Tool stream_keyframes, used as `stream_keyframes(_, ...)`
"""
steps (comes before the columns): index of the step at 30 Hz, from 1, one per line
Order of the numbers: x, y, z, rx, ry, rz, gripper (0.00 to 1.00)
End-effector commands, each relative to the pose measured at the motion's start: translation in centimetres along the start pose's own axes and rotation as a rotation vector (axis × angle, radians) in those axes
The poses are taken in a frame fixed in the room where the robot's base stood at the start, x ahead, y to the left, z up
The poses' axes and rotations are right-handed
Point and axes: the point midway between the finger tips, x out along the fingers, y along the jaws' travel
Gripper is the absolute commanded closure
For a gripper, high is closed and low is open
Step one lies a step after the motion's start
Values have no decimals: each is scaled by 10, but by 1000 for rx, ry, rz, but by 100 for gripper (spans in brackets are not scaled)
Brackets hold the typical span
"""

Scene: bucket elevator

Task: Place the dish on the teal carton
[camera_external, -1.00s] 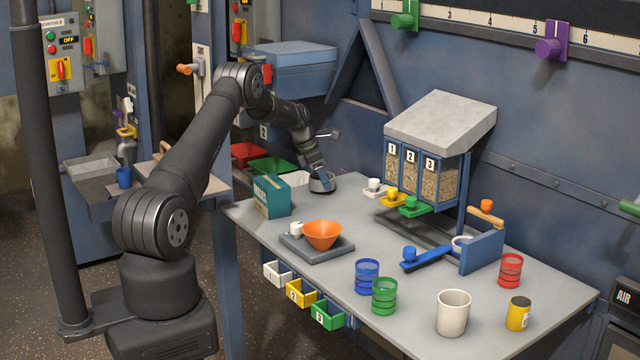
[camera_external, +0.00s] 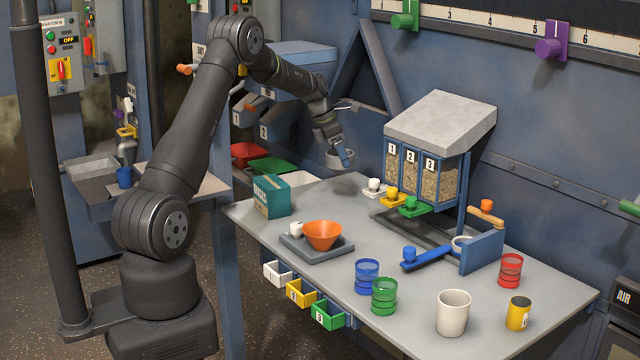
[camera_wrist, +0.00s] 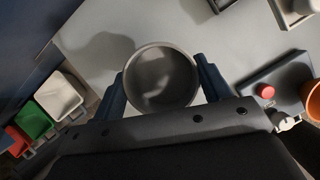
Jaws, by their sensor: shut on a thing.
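The dish (camera_external: 336,161) is a small round grey bowl; it also shows in the wrist view (camera_wrist: 162,78), empty inside. My gripper (camera_external: 343,153) is shut on the dish and holds it above the back of the table. In the wrist view my gripper's fingers (camera_wrist: 160,85) stand on both sides of the dish. The teal carton (camera_external: 271,197) stands upright on the table's left part, with a light label on its side. It lies to the left of and lower than the dish in the external view. I cannot make out the carton in the wrist view.
A grey scale tray with an orange bowl (camera_external: 322,235) stands in front of the carton. The grain dispenser (camera_external: 425,165) stands to the right. Red and green bins (camera_external: 272,167) are behind the table's left edge. Blue and green ringed cups (camera_external: 384,296) stand near the front.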

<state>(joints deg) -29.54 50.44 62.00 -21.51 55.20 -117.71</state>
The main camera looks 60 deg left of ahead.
Motion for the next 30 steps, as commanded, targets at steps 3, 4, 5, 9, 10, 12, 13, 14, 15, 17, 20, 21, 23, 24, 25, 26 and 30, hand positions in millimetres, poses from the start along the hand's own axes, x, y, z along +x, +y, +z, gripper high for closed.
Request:
stream_keyframes(3, -29, -13, -15, 0, -1, 2, 53)
stream_keyframes(4, -36, -17, -20, -1, -2, 2, 53)
stream_keyframes(5, -44, -21, -25, -1, -2, 2, 53)
stream_keyframes(9, -74, -43, -47, -1, -1, 1, 53)
stream_keyframes(10, -80, -48, -53, -1, -1, 1, 53)
stream_keyframes(12, -93, -59, -64, -1, -2, 1, 53)
stream_keyframes(13, -97, -64, -68, -1, -2, 1, 53)
stream_keyframes(14, -101, -69, -72, -2, -2, 0, 53)
stream_keyframes(15, -107, -74, -77, -1, -2, 0, 53)
stream_keyframes(17, -113, -82, -84, 0, -2, 0, 53)
stream_keyframes(20, -121, -91, -93, -1, -2, 0, 53)
stream_keyframes(21, -122, -93, -95, -1, -2, -1, 53)
stream_keyframes(23, -124, -96, -98, -1, -2, -1, 53)
stream_keyframes(24, -124, -95, -100, -1, -2, -1, 53)
stream_keyframes(25, -123, -93, -103, -1, -1, -1, 53)
stream_keyframes(26, -122, -90, -105, -2, -1, -2, 53)
stream_keyframes(30, -111, -66, -125, -6, 0, -2, 53)
